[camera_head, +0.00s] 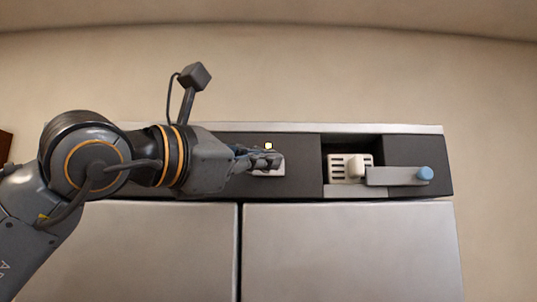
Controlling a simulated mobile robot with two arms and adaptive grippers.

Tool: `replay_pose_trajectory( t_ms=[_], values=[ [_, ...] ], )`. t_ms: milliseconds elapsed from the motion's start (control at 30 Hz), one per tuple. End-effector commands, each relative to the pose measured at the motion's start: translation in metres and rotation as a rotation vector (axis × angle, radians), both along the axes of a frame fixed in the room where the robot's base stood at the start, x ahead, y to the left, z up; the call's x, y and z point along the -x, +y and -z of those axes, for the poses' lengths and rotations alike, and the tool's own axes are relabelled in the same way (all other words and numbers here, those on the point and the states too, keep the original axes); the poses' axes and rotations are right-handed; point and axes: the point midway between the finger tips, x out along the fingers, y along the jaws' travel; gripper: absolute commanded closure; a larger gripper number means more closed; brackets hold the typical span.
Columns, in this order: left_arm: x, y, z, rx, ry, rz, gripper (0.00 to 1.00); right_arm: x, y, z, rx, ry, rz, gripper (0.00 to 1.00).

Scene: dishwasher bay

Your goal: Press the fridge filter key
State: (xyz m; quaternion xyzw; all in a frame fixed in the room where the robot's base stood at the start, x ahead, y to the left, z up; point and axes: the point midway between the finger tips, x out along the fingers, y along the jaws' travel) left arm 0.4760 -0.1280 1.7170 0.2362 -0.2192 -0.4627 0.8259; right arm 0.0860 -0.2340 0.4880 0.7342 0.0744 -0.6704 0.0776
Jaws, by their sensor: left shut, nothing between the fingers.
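The fridge filter key (272,172) looks like a pale plate on the dark upper panel of the fridge. My left gripper (275,160) is shut and empty. Its fingertips lie over the key in the picture and hide much of it; I cannot tell whether they touch it. A small lit yellowish square (268,146) shows just above the fingertips. My right gripper is not in view.
The dark panel (302,172) runs above two grey doors (350,250). To the right, a recess holds a slotted white part (338,165) and a grey lever with a blue round end (424,174). The wall above is bare.

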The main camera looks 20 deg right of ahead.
Motion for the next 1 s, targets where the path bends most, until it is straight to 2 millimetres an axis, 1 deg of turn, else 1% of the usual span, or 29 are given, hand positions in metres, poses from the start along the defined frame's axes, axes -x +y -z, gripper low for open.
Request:
replay_pose_trajectory(
  t_ms=[33,100,300,1000],
  values=[
    [-0.005,-0.001,-0.002,-0.001,0.002,0.000,1.00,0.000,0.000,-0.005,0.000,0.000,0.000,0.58],
    [-0.010,-0.003,-0.001,-0.001,0.002,0.000,1.00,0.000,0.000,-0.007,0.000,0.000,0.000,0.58],
    [-0.017,-0.005,0.001,-0.001,0.000,0.001,1.00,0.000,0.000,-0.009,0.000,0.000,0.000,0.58],
    [-0.016,-0.005,0.001,0.000,0.000,0.000,1.00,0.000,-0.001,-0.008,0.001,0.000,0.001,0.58]
  ],
)
